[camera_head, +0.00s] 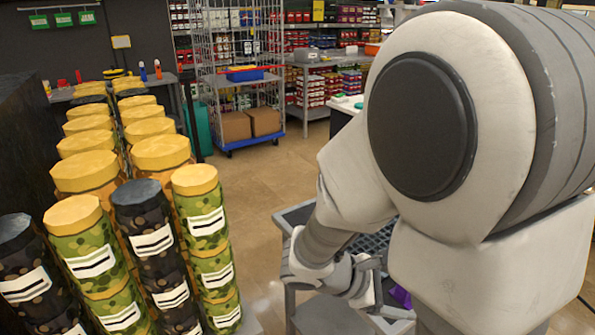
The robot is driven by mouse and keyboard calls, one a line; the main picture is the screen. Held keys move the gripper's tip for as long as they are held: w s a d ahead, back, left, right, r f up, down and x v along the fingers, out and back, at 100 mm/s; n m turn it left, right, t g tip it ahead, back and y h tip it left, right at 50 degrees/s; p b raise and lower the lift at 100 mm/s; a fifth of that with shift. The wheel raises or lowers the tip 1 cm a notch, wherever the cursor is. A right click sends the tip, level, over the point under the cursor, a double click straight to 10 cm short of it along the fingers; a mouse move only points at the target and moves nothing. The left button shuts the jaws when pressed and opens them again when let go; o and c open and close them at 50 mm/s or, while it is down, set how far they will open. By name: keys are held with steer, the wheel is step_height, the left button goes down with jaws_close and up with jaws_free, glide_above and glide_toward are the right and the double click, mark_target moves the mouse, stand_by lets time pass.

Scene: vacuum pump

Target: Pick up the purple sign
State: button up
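A small purple piece (400,296), which looks like the purple sign, shows at the lower right of the head view, on or just above a grey cart (292,222). My arm covers most of it, so its full shape is hidden. My gripper (376,312) is close to the purple piece, just left of and below it in the picture. The fingers are small and partly hidden by my own arm. I cannot tell whether they touch the purple piece or are open or shut.
Stacked camouflage and black canisters (208,232) with yellow lids fill the left side. A wire cage trolley (235,80) with cardboard boxes (250,124) stands behind. Stocked shelves and a grey table (330,60) are at the back. Tan floor (255,185) is clear between canisters and cart.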

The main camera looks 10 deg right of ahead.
steer(key=w+a+f+n+t+h+b, duration=0.2)
steer(key=w+f+n+t, duration=0.3)
steer(key=w+f+n, duration=0.4)
steer(key=shift+n, duration=0.3)
steer(key=x, duration=0.7)
steer(key=s+d+r+b+x, duration=0.1)
steer(key=x, duration=0.3)
steer(key=shift+s+d+r+b+x, duration=0.1)
steer(key=shift+r+b+x, duration=0.05)
steer(key=shift+x, duration=0.8)
steer(key=shift+s+d+r+b+x, duration=0.1)
steer(key=shift+r+x, duration=0.05)
steer(key=shift+x, duration=0.85)
steer(key=shift+s+d+r+b+x, duration=0.1)
steer(key=shift+r+b+x, duration=0.05)
steer(key=shift+x, duration=0.8)
steer(key=shift+c, duration=0.2)
jaws_close()
